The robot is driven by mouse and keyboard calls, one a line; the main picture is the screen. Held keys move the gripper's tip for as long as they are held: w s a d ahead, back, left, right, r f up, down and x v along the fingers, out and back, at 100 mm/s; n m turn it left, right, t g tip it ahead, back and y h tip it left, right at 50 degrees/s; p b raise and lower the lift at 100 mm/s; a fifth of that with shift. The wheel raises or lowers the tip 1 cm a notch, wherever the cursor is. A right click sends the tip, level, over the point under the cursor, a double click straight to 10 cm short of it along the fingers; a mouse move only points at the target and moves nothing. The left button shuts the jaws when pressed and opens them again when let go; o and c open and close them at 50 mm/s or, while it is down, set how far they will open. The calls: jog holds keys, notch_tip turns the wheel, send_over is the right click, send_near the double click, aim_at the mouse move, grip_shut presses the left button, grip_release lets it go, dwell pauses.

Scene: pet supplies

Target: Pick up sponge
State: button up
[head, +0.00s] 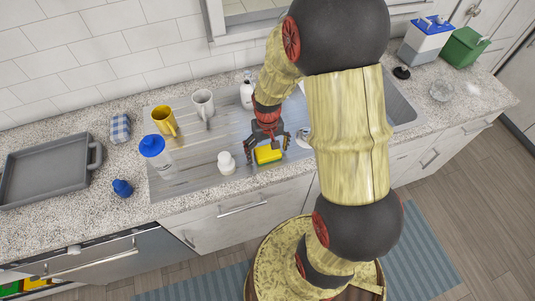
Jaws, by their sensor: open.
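In the head view, a yellow sponge (268,154) lies on the ribbed metal drainboard near the front edge of the counter. My gripper (267,146) is open and points down over the sponge, with dark fingers spread around it. The picture is too small to tell whether the fingers touch the sponge. The sponge's top is partly hidden by my gripper.
A small white container (227,164) stands just left of the sponge. A yellow mug (164,121), a white mug (204,104) and a blue-lidded bottle (155,155) stand farther left. A grey tray (47,172) lies at far left. The sink basin (402,108) is at right.

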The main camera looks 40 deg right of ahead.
aim_at(268, 151)
jog(key=c, duration=1)
jog(key=shift+r, duration=0.55)
notch_tip(268, 151, up, 2)
jog(key=shift+r+p, duration=0.1)
jog(key=shift+p, duration=0.4)
jog(key=s+r, duration=0.1)
jog(key=s+d+r, duration=0.1)
jog(key=r, duration=0.1)
jog(key=s+d+r+p, duration=0.1)
jog(key=r, duration=0.1)
jog(key=shift+s+d, duration=0.2)
jog(key=shift+d, duration=0.05)
jog(key=s+d+r, duration=0.1)
jog(key=s, duration=0.1)
jog(key=s+d+r+p, duration=0.1)
jog(key=s+d+r, duration=0.1)
jog(key=s, duration=0.1)
jog(key=s+d+r, duration=0.1)
jog(key=s+d, duration=0.1)
jog(key=s, duration=0.1)
jog(key=shift+s+d+r, duration=0.1)
jog(key=shift+s+r, duration=0.1)
jog(key=shift+r, duration=0.2)
